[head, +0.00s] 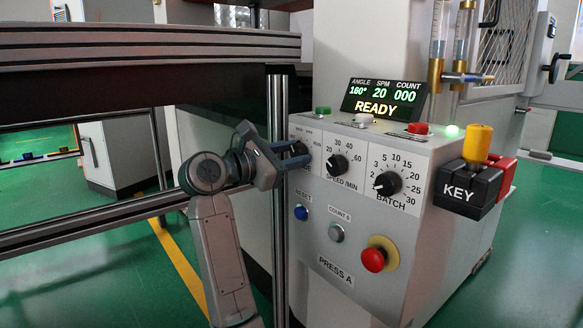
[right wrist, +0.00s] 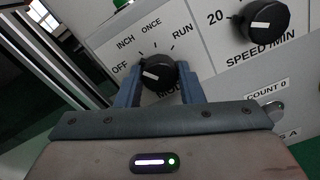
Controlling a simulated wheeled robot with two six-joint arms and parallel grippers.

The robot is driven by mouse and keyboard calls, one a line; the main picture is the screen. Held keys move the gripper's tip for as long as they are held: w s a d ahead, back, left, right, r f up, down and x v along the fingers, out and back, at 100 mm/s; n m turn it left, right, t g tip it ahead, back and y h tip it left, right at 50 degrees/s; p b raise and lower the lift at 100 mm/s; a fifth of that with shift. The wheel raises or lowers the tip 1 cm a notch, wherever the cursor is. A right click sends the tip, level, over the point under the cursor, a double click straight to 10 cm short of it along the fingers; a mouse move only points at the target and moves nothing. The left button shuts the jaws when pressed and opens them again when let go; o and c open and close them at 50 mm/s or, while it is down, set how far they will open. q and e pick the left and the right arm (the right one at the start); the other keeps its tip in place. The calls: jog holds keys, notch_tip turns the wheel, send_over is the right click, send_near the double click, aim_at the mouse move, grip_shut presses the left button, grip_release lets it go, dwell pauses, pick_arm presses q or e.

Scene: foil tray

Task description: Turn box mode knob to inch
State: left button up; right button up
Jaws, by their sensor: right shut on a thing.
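The black mode knob (right wrist: 160,71) is on the grey control box, with OFF, INCH, ONCE and RUN printed in an arc around its left and top. Its white mark seems to lie on the left side, toward OFF; the exact setting is hard to tell. My right gripper (right wrist: 159,82) is shut on this knob, one blue-grey finger on each side. In the head view my right gripper (head: 292,156) reaches in from the left and covers part of the mode knob (head: 299,148) and its labels. My left gripper is not in view.
The speed knob (head: 337,165) and batch knob (head: 387,184) sit to the right. Below are a blue reset button (head: 301,213) and a red stop button (head: 374,259). The display (head: 383,99) reads READY. A metal rail frame (head: 150,50) stands close to the left.

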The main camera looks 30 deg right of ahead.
jog(key=shift+f+m+b, duration=0.15)
jog(key=shift+m+b, duration=0.65)
jog(key=shift+m, duration=0.4)
jog(key=shift+m+b, duration=0.3)
jog(key=shift+b, duration=0.05)
jog(key=o, duration=1)
